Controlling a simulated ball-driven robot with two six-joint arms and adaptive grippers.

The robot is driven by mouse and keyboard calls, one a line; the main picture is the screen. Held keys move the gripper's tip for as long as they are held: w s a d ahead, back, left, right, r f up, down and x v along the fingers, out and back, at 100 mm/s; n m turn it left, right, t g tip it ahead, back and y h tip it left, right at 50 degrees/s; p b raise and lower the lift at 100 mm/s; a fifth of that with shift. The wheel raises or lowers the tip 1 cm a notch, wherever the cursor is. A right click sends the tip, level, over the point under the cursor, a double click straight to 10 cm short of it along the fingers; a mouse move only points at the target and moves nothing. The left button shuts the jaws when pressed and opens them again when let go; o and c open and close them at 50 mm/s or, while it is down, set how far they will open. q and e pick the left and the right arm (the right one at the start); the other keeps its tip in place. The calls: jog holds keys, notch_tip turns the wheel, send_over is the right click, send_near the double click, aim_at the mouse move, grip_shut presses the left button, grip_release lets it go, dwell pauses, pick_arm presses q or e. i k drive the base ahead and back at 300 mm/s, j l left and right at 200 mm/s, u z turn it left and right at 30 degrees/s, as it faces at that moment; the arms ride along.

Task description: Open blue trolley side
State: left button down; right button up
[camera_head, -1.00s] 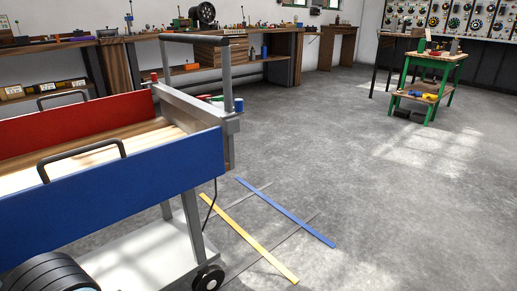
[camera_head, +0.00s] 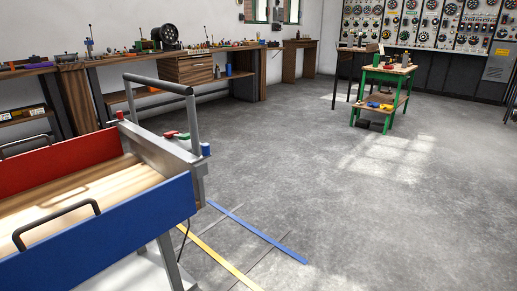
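The trolley stands at the left of the head view, with a wooden bed (camera_head: 85,200) between two side boards. Its blue side (camera_head: 130,228) is the near board. It stands upright along the bed's edge and bears a dark handle (camera_head: 55,222). The red side (camera_head: 60,163) is the far board, also upright, with its own dark handle. A grey frame with a dark push bar (camera_head: 158,84) rises at the trolley's far right end. Neither of my grippers shows in the view.
Blue tape (camera_head: 258,232) and yellow tape (camera_head: 222,262) lie on the floor right of the trolley. A green table (camera_head: 385,75) stands at the back right. Workbenches (camera_head: 185,70) line the back wall. The grey floor in the middle and right is clear.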

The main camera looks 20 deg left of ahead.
aim_at(62, 260)
jog(key=u, duration=1.95)
